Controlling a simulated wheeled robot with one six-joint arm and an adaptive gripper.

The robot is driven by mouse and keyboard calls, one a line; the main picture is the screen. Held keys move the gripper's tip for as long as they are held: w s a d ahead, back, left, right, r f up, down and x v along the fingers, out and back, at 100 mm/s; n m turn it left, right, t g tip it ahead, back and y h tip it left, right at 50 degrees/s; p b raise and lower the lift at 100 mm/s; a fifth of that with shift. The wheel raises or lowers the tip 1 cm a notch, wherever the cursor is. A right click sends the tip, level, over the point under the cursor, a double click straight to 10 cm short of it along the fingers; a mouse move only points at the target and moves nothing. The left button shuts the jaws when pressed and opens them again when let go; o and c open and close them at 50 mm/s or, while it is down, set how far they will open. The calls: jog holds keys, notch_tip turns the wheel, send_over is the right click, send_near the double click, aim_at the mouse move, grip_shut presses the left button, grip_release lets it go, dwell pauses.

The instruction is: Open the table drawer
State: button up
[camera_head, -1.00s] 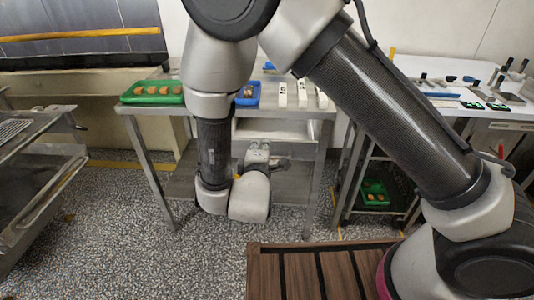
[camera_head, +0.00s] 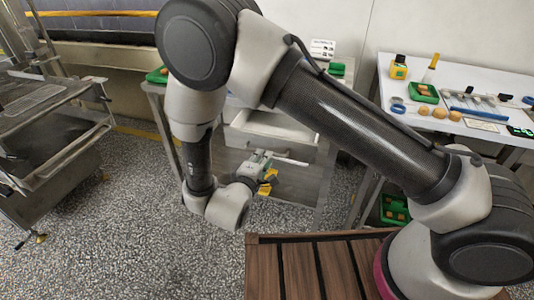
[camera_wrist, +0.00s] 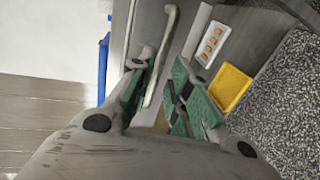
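The steel table (camera_head: 322,185) has a drawer (camera_head: 268,143) under its top. The drawer stands partly pulled out, with its pale interior showing from above. Its pale bar handle (camera_head: 290,161) sticks out in front, to the right of my gripper (camera_head: 262,166). In the wrist view the handle (camera_wrist: 167,45) runs down between the green-padded fingers of my gripper (camera_wrist: 163,88). The fingers are apart. The bar lies close to the left finger, with a gap to the right one; whether it touches is unclear. My arm hides part of the table.
A yellow tray (camera_wrist: 231,88) and a white tray of several brown pieces (camera_wrist: 212,44) lie below the handle. A white side table (camera_head: 455,100) with bottles and tools stands at right. A steel rack (camera_head: 55,140) stands at left. Speckled floor is clear between.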

jog(key=shift+x, duration=2.25)
grip_shut()
jog(key=f+v, duration=0.1)
jog(key=v, duration=0.6)
jog(key=shift+s+f, duration=0.15)
jog(key=shift+f, duration=0.1)
grip_release()
jog(key=shift+a, duration=0.1)
